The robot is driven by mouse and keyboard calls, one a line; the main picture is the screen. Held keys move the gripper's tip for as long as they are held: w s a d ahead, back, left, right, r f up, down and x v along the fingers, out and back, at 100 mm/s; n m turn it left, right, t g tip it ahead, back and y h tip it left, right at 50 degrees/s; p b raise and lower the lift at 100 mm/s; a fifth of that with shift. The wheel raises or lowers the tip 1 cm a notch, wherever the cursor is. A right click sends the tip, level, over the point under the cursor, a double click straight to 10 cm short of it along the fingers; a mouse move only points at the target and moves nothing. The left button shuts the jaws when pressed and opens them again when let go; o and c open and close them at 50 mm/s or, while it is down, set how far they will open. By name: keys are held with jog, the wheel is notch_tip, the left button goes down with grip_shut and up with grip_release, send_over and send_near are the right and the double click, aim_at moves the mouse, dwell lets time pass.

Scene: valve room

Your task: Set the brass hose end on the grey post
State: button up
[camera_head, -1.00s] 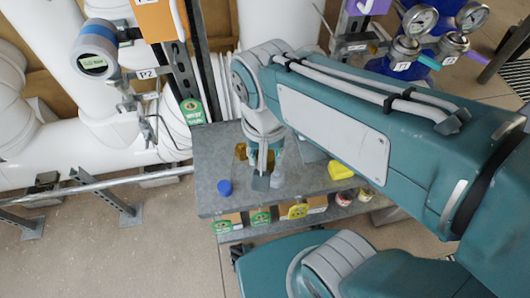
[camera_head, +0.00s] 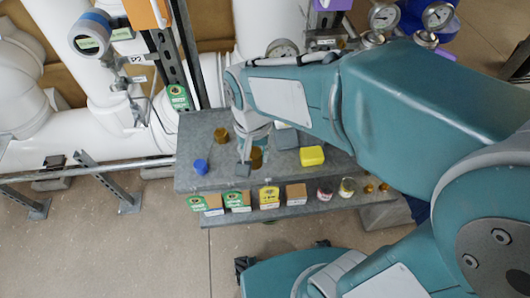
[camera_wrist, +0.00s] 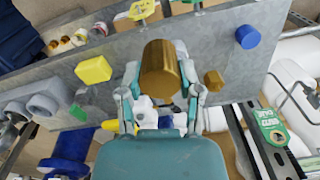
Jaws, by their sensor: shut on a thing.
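The brass hose end (camera_wrist: 160,70) is a brown-gold cylinder between my gripper's (camera_wrist: 160,88) two fingers in the wrist view. My gripper is shut on it. In the head view, the brass hose end (camera_head: 256,158) shows beside my gripper (camera_head: 249,160), low over the grey bench. I do not clearly see the grey post now; the brass piece and fingers cover the spot where a pale grey upright showed earlier. I cannot tell whether the brass end touches it.
The grey bench (camera_head: 205,182) also holds a blue cap (camera_head: 200,166), a smaller brass piece (camera_head: 221,135), a yellow block (camera_head: 312,155) and a grey block (camera_head: 286,138). Boxes and jars line the lower shelf. White pipes stand behind; gauges stand back right.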

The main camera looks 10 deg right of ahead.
jog(key=w, duration=0.2)
jog(key=w+f, duration=0.2)
jog(key=w, duration=0.1)
jog(key=shift+w+a, duration=0.1)
jog(key=shift+w, duration=0.25)
jog(key=shift+w+a+f, duration=0.3)
jog(key=shift+w+a, duration=0.25)
jog(key=shift+w, duration=0.1)
jog(key=shift+w+a+f, duration=0.1)
jog(key=shift+a+f, duration=0.15)
jog(key=shift+f, duration=0.4)
jog(key=shift+d+f, duration=0.6)
jog(key=shift+a, duration=0.15)
jog(key=shift+a, duration=0.25)
